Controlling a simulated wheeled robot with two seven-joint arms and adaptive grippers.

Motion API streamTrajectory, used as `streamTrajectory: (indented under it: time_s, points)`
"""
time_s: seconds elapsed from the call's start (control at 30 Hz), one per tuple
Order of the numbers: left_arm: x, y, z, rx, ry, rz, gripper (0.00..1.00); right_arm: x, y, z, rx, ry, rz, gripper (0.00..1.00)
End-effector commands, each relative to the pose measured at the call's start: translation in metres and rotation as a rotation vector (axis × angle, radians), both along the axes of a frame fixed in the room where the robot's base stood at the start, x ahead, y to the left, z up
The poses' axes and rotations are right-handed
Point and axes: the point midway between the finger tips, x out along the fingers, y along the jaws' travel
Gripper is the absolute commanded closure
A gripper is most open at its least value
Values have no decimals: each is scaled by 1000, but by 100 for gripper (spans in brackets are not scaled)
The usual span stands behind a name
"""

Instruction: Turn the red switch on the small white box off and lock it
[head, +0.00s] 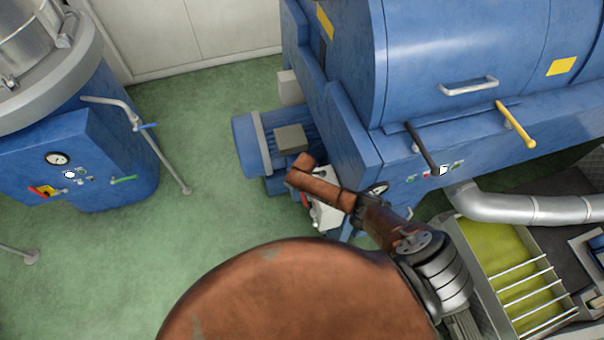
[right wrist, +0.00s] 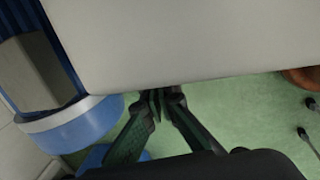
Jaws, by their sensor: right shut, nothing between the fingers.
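The small white box (head: 327,216) is beside the blue machine in the head view, partly covered by my right arm. A small red part (head: 305,200), which looks like its switch, shows at the box's left edge. My right gripper (right wrist: 160,98) is shut and empty in the right wrist view. Its fingertips end at the lower edge of a large pale surface (right wrist: 190,40), which appears to be the white box very close up. I cannot tell whether they touch it. No switch shows in that view. In the head view the right gripper is hidden by the arm. My left gripper is not in view.
A blue motor (head: 252,145) stands left of the box. The large blue machine (head: 430,60) rises behind, with a yellow-handled lever (head: 515,123) and a silver pipe (head: 540,210). Another blue machine (head: 70,160) stands far left. Green floor (head: 200,215) is free between them.

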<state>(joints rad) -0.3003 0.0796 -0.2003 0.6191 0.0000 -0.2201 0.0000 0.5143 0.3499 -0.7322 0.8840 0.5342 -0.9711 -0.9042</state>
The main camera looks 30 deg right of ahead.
Motion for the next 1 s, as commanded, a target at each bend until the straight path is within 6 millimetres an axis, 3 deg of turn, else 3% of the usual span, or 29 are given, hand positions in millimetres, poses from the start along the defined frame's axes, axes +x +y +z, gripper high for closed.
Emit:
streamTrajectory:
  time_s: [0.03,0.5,0.7,1.0]
  points:
    - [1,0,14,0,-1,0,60,0,-1,14,0,0,-1,100]
    - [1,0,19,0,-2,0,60,-1,-1,93,1,-1,-1,100]
    - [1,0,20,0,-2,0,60,-1,-1,106,-1,1,-1,100]
    - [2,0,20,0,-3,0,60,-1,-1,107,0,0,-1,100]
